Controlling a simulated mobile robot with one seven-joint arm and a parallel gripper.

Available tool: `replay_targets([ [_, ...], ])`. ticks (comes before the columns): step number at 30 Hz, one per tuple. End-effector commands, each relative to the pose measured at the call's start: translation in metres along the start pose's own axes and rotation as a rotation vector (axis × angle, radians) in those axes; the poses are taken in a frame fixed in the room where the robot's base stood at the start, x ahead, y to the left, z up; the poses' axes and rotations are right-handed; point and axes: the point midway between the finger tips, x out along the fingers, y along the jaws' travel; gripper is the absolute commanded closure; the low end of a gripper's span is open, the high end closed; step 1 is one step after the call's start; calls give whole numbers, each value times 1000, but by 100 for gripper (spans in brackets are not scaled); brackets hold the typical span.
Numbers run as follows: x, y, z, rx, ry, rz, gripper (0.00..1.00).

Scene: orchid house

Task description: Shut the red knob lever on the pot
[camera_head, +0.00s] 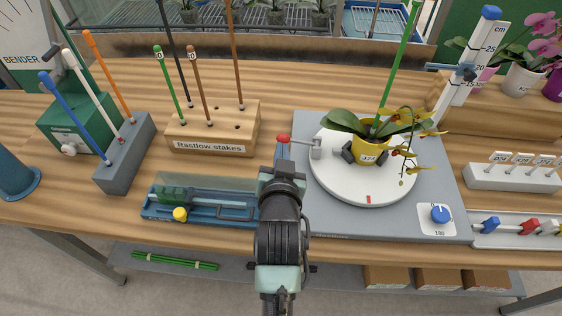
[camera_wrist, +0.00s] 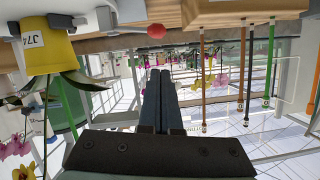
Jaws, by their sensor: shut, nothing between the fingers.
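The yellow pot (camera_head: 368,152) with an orchid stands upright on the white round turntable (camera_head: 340,188). A pale lever with a red knob (camera_head: 283,139) sticks out to the left of the pot, from a grey clamp (camera_head: 316,149). My gripper (camera_head: 282,152) is shut and empty, just in front of the knob in the head view. In the wrist view, which is upside down, the shut fingers (camera_wrist: 160,74) point towards the red knob (camera_wrist: 156,31), with a visible gap between. The yellow pot (camera_wrist: 48,50) is at upper left there.
The wooden stake block (camera_head: 213,130) stands left of the turntable's grey base (camera_head: 300,122). A blue tray (camera_head: 150,212) lies beside my arm. A height gauge (camera_head: 470,60) stands behind right. A blue dial (camera_head: 440,214) is at the base's right corner.

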Motion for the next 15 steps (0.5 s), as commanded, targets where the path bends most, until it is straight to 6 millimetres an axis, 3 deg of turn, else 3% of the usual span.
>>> replay_targets([
  [6, -31, -1, 1, 1, -1, 0, 100],
  [15, -43, -1, 0, 1, 0, 0, 100],
])
